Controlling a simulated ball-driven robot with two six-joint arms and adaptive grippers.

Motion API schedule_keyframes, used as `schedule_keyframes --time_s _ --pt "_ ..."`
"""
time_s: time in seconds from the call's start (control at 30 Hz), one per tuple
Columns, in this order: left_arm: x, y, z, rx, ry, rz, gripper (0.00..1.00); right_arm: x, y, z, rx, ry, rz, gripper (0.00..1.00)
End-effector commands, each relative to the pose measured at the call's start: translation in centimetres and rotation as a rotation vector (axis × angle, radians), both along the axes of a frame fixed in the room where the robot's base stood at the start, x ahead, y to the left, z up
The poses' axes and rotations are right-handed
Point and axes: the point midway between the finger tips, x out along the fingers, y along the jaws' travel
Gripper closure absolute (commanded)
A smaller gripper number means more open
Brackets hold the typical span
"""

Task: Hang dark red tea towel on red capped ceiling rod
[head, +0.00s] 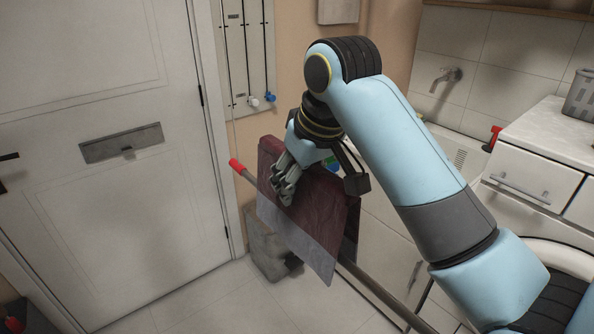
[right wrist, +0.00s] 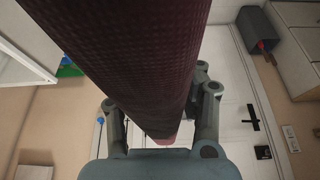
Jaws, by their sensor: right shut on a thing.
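The dark red tea towel (head: 318,207), with a greyish lower band, hangs folded at the rod in the head view. One panel hangs in front and a bit of another shows behind at the right. The ceiling rod (head: 248,174) has a red cap on its left end; it passes behind the front panel and comes out at lower right. The towel's top edge appears above the rod's line; I cannot tell whether it rests on it. My right gripper (head: 284,192) is shut on the towel. In the right wrist view the towel (right wrist: 125,50) fills the middle, between the fingers (right wrist: 162,120).
A white door (head: 100,200) stands at the left. A wall panel with cords (head: 248,50) is behind the rod. A grey box (head: 268,252) is on the floor below the towel. White drawers (head: 535,178) and a wall tap (head: 447,76) are at the right.

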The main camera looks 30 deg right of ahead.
Motion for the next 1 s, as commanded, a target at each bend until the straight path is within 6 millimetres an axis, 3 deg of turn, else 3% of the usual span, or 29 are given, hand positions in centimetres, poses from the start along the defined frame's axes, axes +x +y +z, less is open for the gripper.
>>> schedule_keyframes --time_s 1.0 --pt "0.0 0.1 -2.7 0.001 0.0 0.0 0.34 0.0 0.0 -8.9 0.0 0.0 0.0 0.97"
